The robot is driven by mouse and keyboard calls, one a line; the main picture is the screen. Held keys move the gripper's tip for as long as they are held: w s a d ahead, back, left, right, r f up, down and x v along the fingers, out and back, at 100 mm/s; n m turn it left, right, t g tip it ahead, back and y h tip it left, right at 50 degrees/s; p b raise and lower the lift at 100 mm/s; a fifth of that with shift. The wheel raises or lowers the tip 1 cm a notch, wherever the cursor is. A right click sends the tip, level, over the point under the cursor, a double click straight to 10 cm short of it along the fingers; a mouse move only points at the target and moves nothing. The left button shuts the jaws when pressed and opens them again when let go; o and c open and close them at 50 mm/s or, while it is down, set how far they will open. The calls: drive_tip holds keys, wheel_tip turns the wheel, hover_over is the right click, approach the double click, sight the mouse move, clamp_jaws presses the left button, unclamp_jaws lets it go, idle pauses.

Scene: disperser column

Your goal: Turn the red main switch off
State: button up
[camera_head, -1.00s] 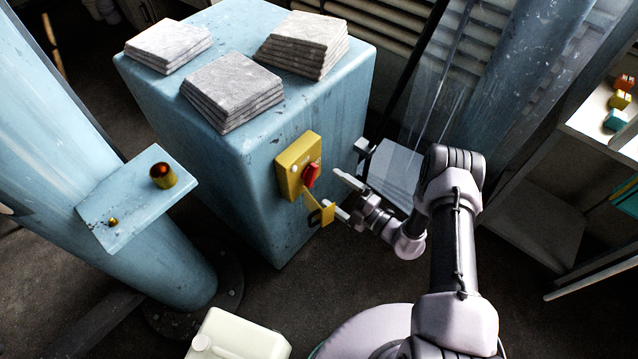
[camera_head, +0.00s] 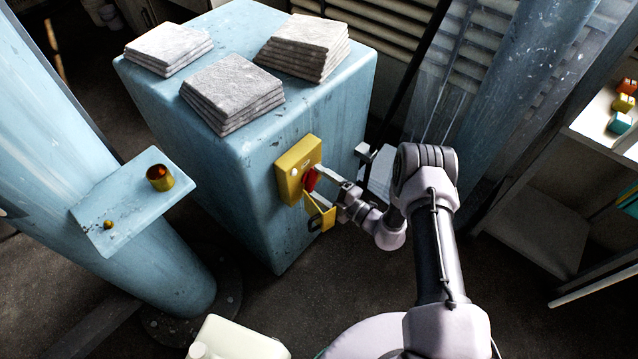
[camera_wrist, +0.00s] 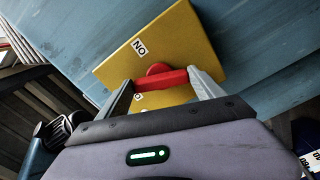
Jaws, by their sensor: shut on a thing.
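The red main switch (camera_head: 311,180) is a rotary handle on a yellow box (camera_head: 290,172) on the side of the blue cabinet. In the wrist view the red handle (camera_wrist: 161,79) lies crosswise on the yellow plate (camera_wrist: 180,45), between my two fingers. A label reading "ON" shows above it; another label below it is partly hidden. My gripper (camera_wrist: 164,85) is shut on the handle, one finger at each end. In the head view my gripper (camera_head: 322,188) reaches the box from the right. A yellow flap (camera_head: 320,213) hangs open below the handle.
The blue cabinet (camera_head: 235,160) carries several stacks of grey tiles (camera_head: 232,90). A blue column (camera_head: 150,240) with a small shelf stands at left. A white canister (camera_head: 238,340) is at the bottom. A shelf unit (camera_head: 540,215) stands at right.

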drive_tip(key=n+b, duration=0.1)
drive_tip(key=n, duration=0.3)
drive_tip(key=shift+n, duration=0.3)
drive_tip(key=o, duration=1.4)
drive_tip(key=shift+c, duration=0.2)
drive_tip(key=shift+d, duration=0.1)
drive_tip(key=p+v, duration=0.4)
drive_tip(key=v, duration=1.3)
drive_tip(key=shift+s+d, duration=0.1)
drive_tip(key=shift+s, duration=0.05)
